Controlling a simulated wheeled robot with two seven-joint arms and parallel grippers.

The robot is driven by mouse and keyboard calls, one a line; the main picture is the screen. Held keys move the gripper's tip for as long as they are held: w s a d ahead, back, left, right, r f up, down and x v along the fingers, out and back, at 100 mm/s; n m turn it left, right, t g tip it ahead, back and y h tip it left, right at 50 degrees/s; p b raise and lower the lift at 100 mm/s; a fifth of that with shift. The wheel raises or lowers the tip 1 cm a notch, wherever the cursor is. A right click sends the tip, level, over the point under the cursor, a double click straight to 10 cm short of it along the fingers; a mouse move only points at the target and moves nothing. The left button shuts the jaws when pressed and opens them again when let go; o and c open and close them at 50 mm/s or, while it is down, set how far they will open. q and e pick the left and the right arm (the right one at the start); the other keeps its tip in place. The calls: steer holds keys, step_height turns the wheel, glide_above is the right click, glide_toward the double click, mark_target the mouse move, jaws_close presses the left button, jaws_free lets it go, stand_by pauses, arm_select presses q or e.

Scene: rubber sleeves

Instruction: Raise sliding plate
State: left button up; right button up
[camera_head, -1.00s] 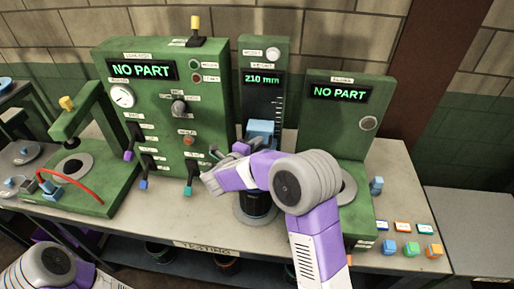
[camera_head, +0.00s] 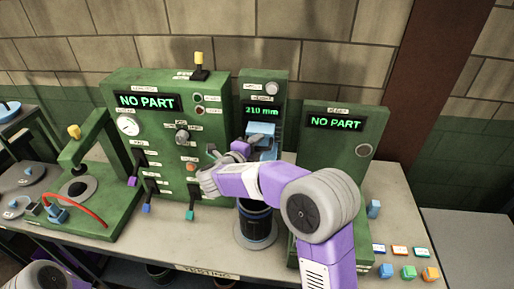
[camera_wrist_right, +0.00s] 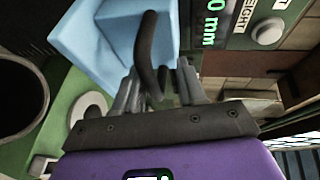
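The light blue sliding plate (camera_head: 264,137) is on the green height gauge (camera_head: 283,90), at mid-column, clear above the black rubber sleeve (camera_head: 255,212). The sleeve stands upright on a round grey base. In the right wrist view the plate (camera_wrist_right: 100,38) is large at upper left, and a dark curved handle (camera_wrist_right: 147,45) runs from beside it down between the fingers of my right gripper (camera_wrist_right: 157,82). In the head view my right gripper (camera_head: 240,148) is at the plate's left side, shut on the handle; the exact contact is hard to see. My left gripper is not in view.
A tall green panel (camera_head: 215,90) with several levers stands close to the left of my right gripper. A green tester (camera_head: 345,120) showing NO PART is at right. Several small coloured blocks (camera_head: 408,271) lie at the bench's right front. A press with a red cable (camera_head: 90,213) is at left.

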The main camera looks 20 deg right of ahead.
steer(key=shift+a+f, duration=0.1)
steer(key=shift+s+a, duration=0.2)
steer(key=b+v, duration=0.1)
steer(key=v, duration=0.6)
stand_by(0.3)
